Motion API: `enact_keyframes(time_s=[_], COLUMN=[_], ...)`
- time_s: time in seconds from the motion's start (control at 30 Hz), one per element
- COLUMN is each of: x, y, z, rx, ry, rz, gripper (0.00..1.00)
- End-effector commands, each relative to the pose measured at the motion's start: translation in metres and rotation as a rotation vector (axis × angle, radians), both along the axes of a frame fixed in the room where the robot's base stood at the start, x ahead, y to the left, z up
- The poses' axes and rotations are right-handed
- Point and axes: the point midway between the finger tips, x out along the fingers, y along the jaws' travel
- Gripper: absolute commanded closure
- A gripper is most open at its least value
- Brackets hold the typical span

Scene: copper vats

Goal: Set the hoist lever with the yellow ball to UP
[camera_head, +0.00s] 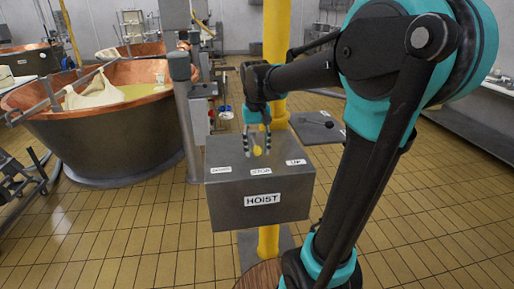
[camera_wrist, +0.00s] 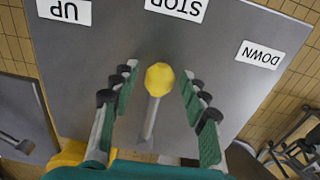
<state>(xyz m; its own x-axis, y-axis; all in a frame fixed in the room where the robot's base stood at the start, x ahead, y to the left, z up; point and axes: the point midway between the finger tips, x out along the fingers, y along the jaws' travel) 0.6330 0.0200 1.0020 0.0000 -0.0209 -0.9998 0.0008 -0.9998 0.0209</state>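The hoist box (camera_head: 235,205) is a grey metal box with a HOIST label on its front. Its top carries the labels DOWN (camera_head: 221,170), STOP (camera_head: 261,171) and UP (camera_head: 296,162). The lever with the yellow ball (camera_head: 257,150) stands on the top, about in line with STOP. In the wrist view the yellow ball (camera_wrist: 159,79) sits on a thin grey rod between my fingers, below the STOP label (camera_wrist: 177,8). My gripper (camera_head: 257,145) is open around the lever from above, with a gap on both sides of the ball. The UP label (camera_wrist: 64,10) is at upper left there.
A yellow post (camera_head: 277,40) rises behind the box. A copper vat (camera_head: 110,125) stands to the left, with a grey column (camera_head: 185,120) beside the box. A second flat grey panel (camera_head: 318,128) with a dark knob lies behind right. Tiled floor is clear in front.

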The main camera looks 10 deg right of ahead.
Motion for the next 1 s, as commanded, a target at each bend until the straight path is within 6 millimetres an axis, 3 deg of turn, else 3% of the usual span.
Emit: enact_keyframes(time_s=[0.03,0.33,0.73,1.0], x=[0.000,0.000,0.000,0.001], y=[0.000,0.000,-0.002,-0.019], z=[0.000,0.000,0.000,0.000], rx=[0.000,0.000,0.000,0.000], ry=[0.000,0.000,0.000,0.000], rz=[0.000,0.000,0.017,0.143], gripper=[0.65,1.00,1.00,1.00])
